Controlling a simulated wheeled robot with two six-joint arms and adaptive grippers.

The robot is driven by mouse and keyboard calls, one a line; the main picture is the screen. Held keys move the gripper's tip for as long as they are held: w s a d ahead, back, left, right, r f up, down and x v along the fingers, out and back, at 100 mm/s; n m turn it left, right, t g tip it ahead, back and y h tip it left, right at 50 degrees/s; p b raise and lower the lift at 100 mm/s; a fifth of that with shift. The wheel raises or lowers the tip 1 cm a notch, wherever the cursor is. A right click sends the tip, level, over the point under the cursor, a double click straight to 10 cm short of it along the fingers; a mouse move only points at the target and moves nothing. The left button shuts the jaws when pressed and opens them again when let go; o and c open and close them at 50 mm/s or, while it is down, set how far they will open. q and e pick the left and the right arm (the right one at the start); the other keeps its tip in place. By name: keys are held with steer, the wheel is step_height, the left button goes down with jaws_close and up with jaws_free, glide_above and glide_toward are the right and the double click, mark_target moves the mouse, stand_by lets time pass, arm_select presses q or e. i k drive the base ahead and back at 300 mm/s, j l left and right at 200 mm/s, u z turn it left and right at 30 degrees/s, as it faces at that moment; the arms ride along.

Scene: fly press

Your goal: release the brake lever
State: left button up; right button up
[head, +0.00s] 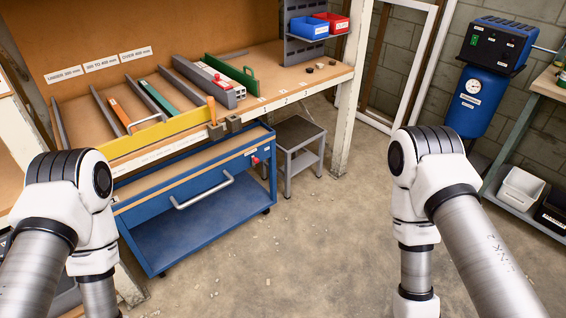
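A small red part (255,160) with a pale tag sits on the right end of the blue cart (195,222), near its top edge. It may be the brake lever, but it is too small to tell its position. The cart has a grey bar handle (202,191) on its front and castors below. It stands against the front of the wooden bench. My left and right arms show at the lower left and lower right, bent downward. Both grippers are out of the picture, so I cannot see whether they hold anything.
The wooden bench (300,84) carries dividers, coloured bars and a yellow strip (160,131). A grey step stool (299,133) stands right of the cart. A blue tank (475,100) and a white bin (520,187) are at the right. The concrete floor (290,250) between is clear.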

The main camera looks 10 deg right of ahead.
mark_target(255, 160)
steer(key=i+l+z, duration=0.2)
steer(key=i, duration=0.3)
steer(key=i+l+z, duration=0.15)
steer(key=i, duration=0.35)
steer(key=i+l+z, duration=0.2)
steer(key=i, duration=0.3)
